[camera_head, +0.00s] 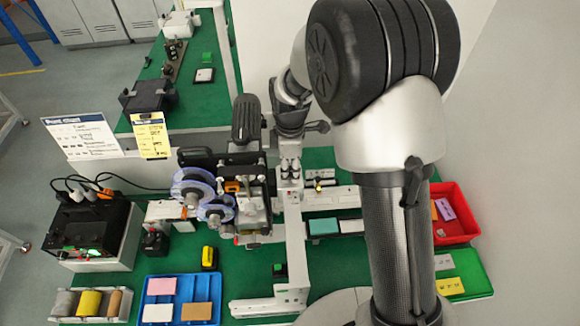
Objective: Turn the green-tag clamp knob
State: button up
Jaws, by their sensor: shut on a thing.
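My gripper (290,168) points down at the top of a white upright bracket, just right of the coder machine (250,190). Its fingers are shut on a small part there, which looks like a clamp knob. The fingers hide most of that part, and I cannot make out a green tag on it. A small green-yellow piece (318,186) shows on the white rail just right of the fingers, apart from them. A dark block with a green top (279,270) sits lower, left of the white bracket foot.
Left of my gripper are the coder's film reels (193,188). A red bin (456,214) lies right of my arm. A blue tray (179,300) with cards, a yellow device (209,258) and a black-topped box (90,232) are at left. Some green mat is bare between them.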

jog(key=m, duration=0.5)
jog(key=shift+s+m, duration=0.1)
jog(key=shift+m, duration=0.3)
jog(key=m, duration=1)
jog(key=shift+s+m, duration=0.1)
jog(key=shift+m, duration=0.3)
jog(key=shift+a+m, duration=0.1)
jog(key=shift+m, duration=1.8)
jog(key=shift+f+m, duration=0.1)
jog(key=shift+m, duration=0.2)
